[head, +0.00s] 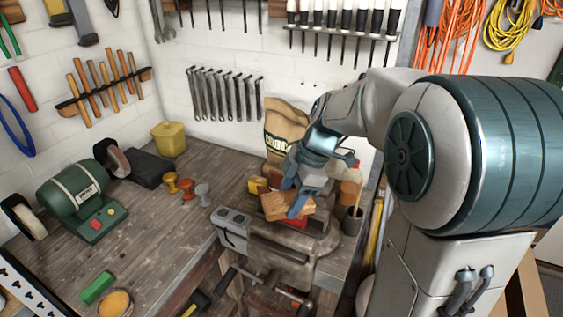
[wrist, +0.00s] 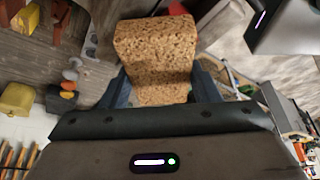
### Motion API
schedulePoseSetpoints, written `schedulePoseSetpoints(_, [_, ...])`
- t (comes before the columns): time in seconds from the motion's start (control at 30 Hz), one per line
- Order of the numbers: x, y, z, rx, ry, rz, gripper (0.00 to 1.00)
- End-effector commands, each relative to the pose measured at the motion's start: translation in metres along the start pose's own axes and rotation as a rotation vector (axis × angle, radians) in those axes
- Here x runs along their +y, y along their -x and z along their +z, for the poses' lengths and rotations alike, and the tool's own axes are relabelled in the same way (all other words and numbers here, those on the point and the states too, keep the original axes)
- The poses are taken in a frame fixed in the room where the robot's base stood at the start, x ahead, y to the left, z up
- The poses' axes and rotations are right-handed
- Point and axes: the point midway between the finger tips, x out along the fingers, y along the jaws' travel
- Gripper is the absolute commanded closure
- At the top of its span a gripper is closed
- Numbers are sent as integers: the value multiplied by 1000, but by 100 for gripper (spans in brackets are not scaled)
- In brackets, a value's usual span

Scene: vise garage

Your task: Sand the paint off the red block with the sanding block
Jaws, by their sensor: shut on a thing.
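My gripper (head: 292,196) is shut on the sanding block (head: 278,208), a tan, coarse-grained block. In the wrist view the sanding block (wrist: 155,50) sits between the two fingers of my gripper (wrist: 162,88) and sticks out past them. In the head view it is over the top of the bench vise (head: 282,255). A bit of red (head: 296,222) shows just under the sanding block at the vise jaws, and this seems to be the red block. Most of it is hidden, and I cannot tell whether the two touch. A small red patch (wrist: 176,8) shows beyond the sanding block in the wrist view.
A dark cup with a brush (head: 352,221) stands right of the vise. A paper bag (head: 285,128) is behind my gripper.

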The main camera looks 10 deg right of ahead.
Motion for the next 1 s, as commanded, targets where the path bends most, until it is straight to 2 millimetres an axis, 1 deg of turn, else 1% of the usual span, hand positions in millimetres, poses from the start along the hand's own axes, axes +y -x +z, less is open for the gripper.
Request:
schedulePoseSetpoints(0.23, [5, -7, -14, 0, -5, 3, 66])
schedulePoseSetpoints(0.3, [5, 1, -16, 0, -7, 3, 66])
schedulePoseSetpoints(0.33, [5, 11, -20, -1, -6, 8, 66])
schedulePoseSetpoints(0.4, [4, 22, -22, -1, -10, 7, 66])
schedulePoseSetpoints(0.57, [4, 35, -26, -1, -15, 9, 66])
schedulePoseSetpoints(1.0, [4, 68, -44, 0, -6, 4, 66])
